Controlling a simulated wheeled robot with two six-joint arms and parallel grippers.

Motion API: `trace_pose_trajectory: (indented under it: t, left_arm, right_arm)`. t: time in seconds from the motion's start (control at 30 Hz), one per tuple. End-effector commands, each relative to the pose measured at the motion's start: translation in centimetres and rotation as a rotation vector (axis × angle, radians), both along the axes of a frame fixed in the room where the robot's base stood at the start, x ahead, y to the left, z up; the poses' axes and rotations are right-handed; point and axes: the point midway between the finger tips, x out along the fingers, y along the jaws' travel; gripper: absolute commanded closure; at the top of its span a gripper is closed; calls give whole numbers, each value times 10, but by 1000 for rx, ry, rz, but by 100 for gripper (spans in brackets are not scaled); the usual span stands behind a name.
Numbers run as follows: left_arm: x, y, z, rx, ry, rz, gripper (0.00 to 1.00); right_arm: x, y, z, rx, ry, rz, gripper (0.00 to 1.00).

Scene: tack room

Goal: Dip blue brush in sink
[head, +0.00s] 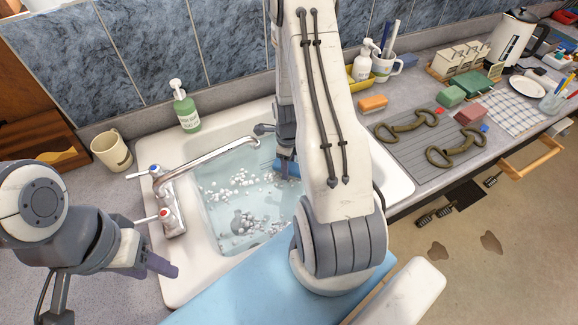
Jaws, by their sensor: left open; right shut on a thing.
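The white sink (215,147) is filled with clear water (235,195) with white suds on it. My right gripper (285,155) is over the back right part of the basin, shut on the blue brush (286,169). The brush is at or just above the water; I cannot tell whether it touches. My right arm hides part of the brush and the right side of the basin. My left gripper (158,264) is open and empty, low at the sink's front left rim.
A tap (205,157) reaches over the basin from the left. A green soap bottle (185,108) and a beige mug (112,150) stand behind and left. Bits lie on the ribbed drainboard (420,150) at right, with an orange sponge (373,103) behind.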

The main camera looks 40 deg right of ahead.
Motion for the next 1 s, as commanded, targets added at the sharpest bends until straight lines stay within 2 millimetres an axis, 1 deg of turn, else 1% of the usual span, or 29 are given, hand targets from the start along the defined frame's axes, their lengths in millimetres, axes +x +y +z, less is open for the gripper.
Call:
trace_pose_trajectory:
  t: [0.03, 0.1, 1.0]
  left_arm:
    - [0, 0, 11, 0, 0, 0, 50]
    - [0, 0, 18, 0, 0, 1, 50]
    - [0, 0, 104, 0, -1, -10, 50]
  right_arm:
    - [0, 0, 12, 0, -1, 0, 100]
    - [0, 0, 21, 0, -1, 0, 100]
    - [0, 0, 127, 0, -1, 0, 100]
